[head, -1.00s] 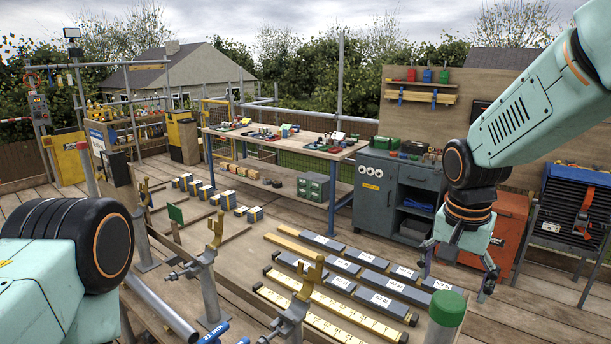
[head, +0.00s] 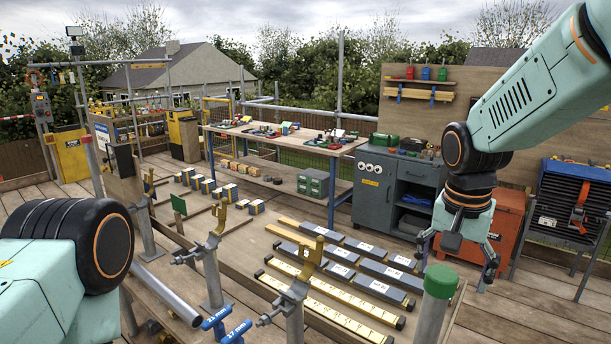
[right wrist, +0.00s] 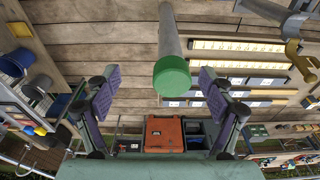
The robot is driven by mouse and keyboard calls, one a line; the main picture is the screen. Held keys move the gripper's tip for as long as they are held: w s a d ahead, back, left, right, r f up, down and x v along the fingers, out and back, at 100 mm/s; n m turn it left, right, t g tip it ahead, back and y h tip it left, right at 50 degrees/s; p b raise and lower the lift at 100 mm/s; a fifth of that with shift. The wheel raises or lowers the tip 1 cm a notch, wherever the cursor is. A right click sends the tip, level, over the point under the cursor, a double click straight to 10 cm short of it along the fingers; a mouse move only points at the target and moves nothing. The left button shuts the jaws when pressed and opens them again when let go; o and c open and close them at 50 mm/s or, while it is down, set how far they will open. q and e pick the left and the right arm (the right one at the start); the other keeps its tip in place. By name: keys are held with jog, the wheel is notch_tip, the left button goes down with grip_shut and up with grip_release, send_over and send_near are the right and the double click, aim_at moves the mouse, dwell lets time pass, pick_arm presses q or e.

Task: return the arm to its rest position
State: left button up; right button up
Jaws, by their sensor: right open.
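My right arm comes in from the upper right of the head view. Its gripper (head: 455,262) hangs open and empty in front of the grey cabinet and the orange cabinet. In the right wrist view the two purple-padded fingers of this gripper (right wrist: 158,95) stand wide apart with nothing gripped between them. A grey post with a green cap (right wrist: 172,76) shows between and beyond them. My left arm shows only as a pale green and black part at the lower left of the head view. My left gripper is not in view.
The green-capped post (head: 440,282) stands just below my right gripper in the head view. Grey labelled blocks (head: 372,268) and yellow rulers (head: 325,308) lie on the bench. Posts with yellow hooks (head: 214,260) stand at its near side. The grey cabinet (head: 375,195) and orange cabinet (head: 505,232) stand behind.

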jog(key=shift+s+a+f+b, duration=0.15)
jog(key=shift+s+f+b, duration=0.1)
jog(key=shift+f, duration=0.25)
jog(key=shift+s+a+f+b, duration=0.1)
jog(key=shift+f+b, duration=0.1)
jog(key=shift+f, duration=0.3)
jog(key=shift+s+d+f+n, duration=0.1)
jog(key=shift+s+f+n, duration=0.2)
jog(key=shift+s, duration=0.2)
